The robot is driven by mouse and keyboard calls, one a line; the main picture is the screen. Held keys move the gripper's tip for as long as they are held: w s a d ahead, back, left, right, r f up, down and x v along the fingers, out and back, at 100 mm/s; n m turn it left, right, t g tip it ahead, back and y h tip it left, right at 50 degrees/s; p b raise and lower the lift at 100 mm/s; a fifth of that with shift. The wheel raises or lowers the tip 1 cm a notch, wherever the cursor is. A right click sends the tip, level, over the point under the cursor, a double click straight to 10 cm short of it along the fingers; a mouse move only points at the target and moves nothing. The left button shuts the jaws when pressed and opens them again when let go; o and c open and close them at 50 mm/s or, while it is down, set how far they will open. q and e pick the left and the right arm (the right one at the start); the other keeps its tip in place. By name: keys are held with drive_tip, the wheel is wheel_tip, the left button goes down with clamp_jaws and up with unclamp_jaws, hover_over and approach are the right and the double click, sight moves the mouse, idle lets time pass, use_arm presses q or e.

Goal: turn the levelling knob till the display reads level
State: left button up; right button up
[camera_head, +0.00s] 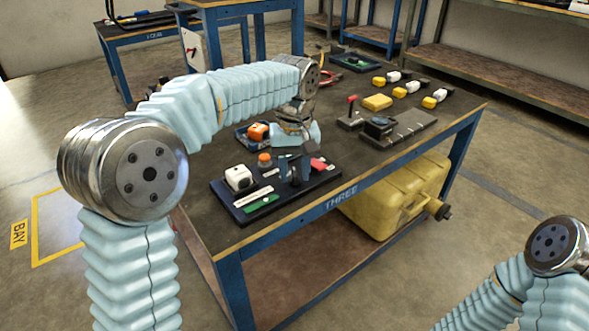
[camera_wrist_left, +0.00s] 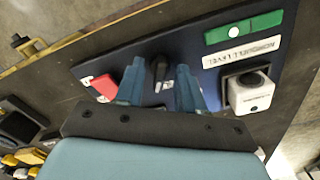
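A dark blue panel (camera_head: 232,208) lies on the workbench near its front edge. On it is a green strip display (camera_head: 262,204) with a small white mark near its middle; the strip also shows in the left wrist view (camera_wrist_left: 243,31). A white label beside it ends in "LEVEL" (camera_wrist_left: 244,52). My left gripper (camera_head: 295,170) points down over the panel. In the left wrist view its blue fingers (camera_wrist_left: 160,88) stand apart on either side of an upright black knob (camera_wrist_left: 158,68), with gaps visible. My right gripper is out of frame; only part of that arm shows.
On the panel are a white cube (camera_head: 240,178) and a red piece (camera_head: 318,164). An orange-capped item (camera_head: 264,159) stands behind. A dark device (camera_head: 380,126), a red-topped lever (camera_head: 351,103) and several yellow-and-white pieces lie to the right. A yellow case (camera_head: 400,195) sits below.

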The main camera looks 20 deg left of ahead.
use_arm(q)
clamp_jaws()
drive_tip(key=shift+r+m+p, duration=0.2)
drive_tip(key=shift+m+p, duration=1)
drive_tip(key=shift+m, duration=0.1)
drive_tip(key=shift+f+m+p, duration=0.1)
drive_tip(key=shift+m+p, duration=0.75)
drive_tip(key=shift+m, duration=0.55)
unclamp_jaws()
